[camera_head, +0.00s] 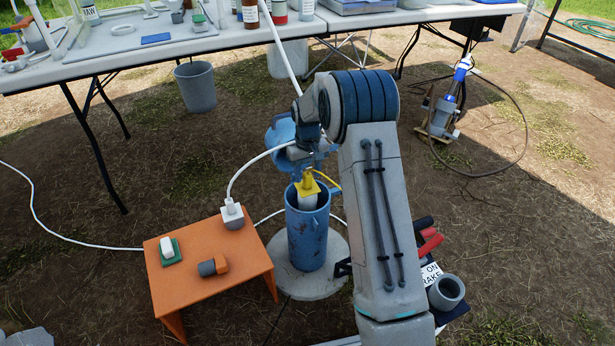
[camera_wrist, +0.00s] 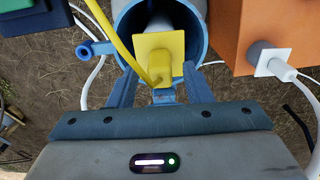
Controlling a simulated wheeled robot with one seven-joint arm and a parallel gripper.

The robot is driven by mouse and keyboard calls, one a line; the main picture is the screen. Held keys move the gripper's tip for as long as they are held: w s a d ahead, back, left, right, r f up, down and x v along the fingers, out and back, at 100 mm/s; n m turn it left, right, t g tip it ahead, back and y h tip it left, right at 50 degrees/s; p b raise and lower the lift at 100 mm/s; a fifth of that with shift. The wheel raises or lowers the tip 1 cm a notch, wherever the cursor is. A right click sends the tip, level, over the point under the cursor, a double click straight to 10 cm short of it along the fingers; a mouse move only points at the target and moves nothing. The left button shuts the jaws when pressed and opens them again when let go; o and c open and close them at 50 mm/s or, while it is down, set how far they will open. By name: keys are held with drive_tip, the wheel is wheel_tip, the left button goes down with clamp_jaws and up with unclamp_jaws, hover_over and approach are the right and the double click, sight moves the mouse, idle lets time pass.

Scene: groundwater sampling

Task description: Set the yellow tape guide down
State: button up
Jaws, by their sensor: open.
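The yellow tape guide (camera_head: 309,187) sits at the mouth of the blue well casing (camera_head: 307,240), over a white pipe (camera_head: 307,202) inside it. In the wrist view, the guide (camera_wrist: 155,45) shows as a square plate with a small stub toward me, and a yellow strip (camera_wrist: 105,32) curves up left from it. My gripper (camera_head: 308,170) is just above the guide. In the wrist view, my gripper (camera_wrist: 162,84) is open, one finger on each side of the stub, with gaps visible. Whether the guide rests on the pipe is hard to tell.
An orange stand (camera_head: 232,270) left of the casing holds a white-topped grey plug (camera_head: 232,214), a green block (camera_head: 170,253) and a grey-orange piece (camera_head: 212,266). White cables run around the casing. A long table (camera_head: 200,48) stands behind, with a grey bucket (camera_head: 196,88) beneath.

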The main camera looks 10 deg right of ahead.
wheel_tip(320, 180, up, 9)
drive_tip(key=shift+f+p, duration=0.15)
drive_tip(key=shift+p, duration=1.1)
drive_tip(key=s+r, duration=0.7)
drive_tip(key=s, duration=0.2)
drive_tip(key=s+r+m+t, duration=0.1)
drive_tip(key=s+r+m, duration=0.1)
drive_tip(key=s, duration=2.4)
drive_tip(key=shift+s+a+r, duration=0.2)
drive_tip(key=shift+r, duration=0.25)
wheel_tip(320, 180, up, 35)
drive_tip(key=t+p, duration=0.1)
drive_tip(key=p, duration=3.1)
drive_tip(key=shift+d+t, duration=0.2)
drive_tip(key=shift+t, duration=0.2)
